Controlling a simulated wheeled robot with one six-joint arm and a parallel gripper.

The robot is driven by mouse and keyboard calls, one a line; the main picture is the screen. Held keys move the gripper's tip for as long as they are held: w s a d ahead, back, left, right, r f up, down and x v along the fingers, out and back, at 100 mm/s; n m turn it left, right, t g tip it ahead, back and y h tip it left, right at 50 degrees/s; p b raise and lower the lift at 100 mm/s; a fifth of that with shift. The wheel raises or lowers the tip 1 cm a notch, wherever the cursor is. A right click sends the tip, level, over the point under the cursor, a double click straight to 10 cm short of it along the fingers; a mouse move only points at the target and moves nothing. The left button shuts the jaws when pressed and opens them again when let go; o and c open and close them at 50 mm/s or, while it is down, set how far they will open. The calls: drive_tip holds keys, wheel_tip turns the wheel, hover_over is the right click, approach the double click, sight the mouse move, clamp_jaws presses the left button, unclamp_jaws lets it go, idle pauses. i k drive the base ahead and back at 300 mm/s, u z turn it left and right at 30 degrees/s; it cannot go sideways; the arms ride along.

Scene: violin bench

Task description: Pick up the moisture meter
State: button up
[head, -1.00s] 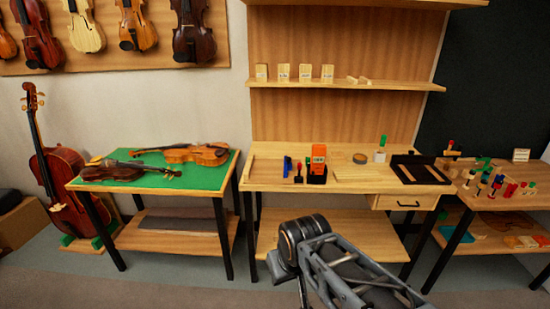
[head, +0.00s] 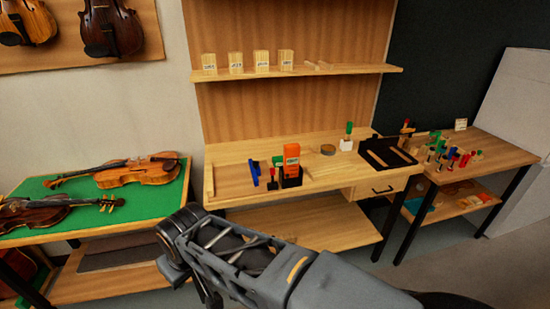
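The moisture meter appears to be the orange upright device (head: 291,157) with a pale label on its front. It stands in a small black holder (head: 291,182) on the wooden bench, near the bench's front edge. Its lower end is hidden in the holder. My grey arm crosses the lower middle of the head view, in front of the bench and apart from the meter. My gripper's fingers do not show.
Blue tools (head: 255,172) and a dark red-topped tool stand left of the holder. A round tin (head: 328,149), white block (head: 346,145) and black tray (head: 386,153) lie right. Violins lie on the green-topped table (head: 176,196). A shelf (head: 300,71) hangs above the bench.

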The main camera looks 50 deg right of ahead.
sight(291, 152)
drive_tip(key=z, duration=0.45)
drive_tip(key=i, duration=0.85)
drive_tip(key=z, duration=0.75)
